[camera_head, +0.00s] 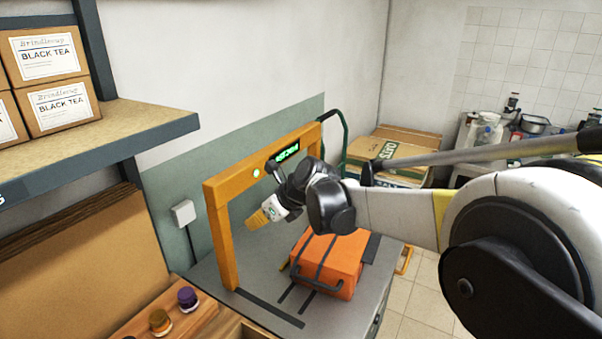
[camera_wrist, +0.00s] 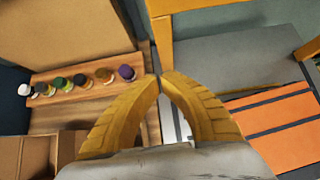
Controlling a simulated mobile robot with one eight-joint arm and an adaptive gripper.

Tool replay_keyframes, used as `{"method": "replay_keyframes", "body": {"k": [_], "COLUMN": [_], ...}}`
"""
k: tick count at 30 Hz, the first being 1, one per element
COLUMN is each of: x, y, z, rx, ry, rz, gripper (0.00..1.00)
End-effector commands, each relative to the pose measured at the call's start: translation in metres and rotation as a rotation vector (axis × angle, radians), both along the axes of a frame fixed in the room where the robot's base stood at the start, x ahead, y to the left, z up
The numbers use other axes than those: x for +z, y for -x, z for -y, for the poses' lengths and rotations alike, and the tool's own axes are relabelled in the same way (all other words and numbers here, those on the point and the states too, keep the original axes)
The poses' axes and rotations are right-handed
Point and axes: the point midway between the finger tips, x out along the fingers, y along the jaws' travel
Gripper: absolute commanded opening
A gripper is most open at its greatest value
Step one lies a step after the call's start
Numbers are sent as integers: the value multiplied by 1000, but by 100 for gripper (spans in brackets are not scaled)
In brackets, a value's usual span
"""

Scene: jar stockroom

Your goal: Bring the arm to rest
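My gripper (camera_head: 256,219) hangs in the air in front of the yellow arch, at the end of my bent arm, with its fingers pointing down and left. In the wrist view its two yellow fingers (camera_wrist: 162,77) curve together until their tips meet or nearly meet. Nothing shows between the tips. My arm reaches in from the right of the head view, and its wrist is above the grey table (camera_head: 225,318). My gripper touches nothing that I can see.
The yellow arch (camera_head: 217,240) and an orange case (camera_head: 338,262) stand on the table close to my wrist. Several small jars (camera_wrist: 80,80) stand in a wooden rack (camera_wrist: 68,96). A shelf (camera_head: 120,127) with tea boxes (camera_head: 62,105) is at left. Cardboard boxes (camera_head: 400,150) lie behind.

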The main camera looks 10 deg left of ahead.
Motion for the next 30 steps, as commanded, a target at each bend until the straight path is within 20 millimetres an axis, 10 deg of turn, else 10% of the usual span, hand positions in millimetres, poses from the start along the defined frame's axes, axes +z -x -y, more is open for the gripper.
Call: {"method": "replay_keyframes", "body": {"k": [8,21,30], "x": [23,-9,-60], "y": [26,177,251], "z": [111,356,428], "rx": [213,1020,1488], "ry": [231,1001,1288], "rz": [325,871,916], "gripper": [0,0,0]}}
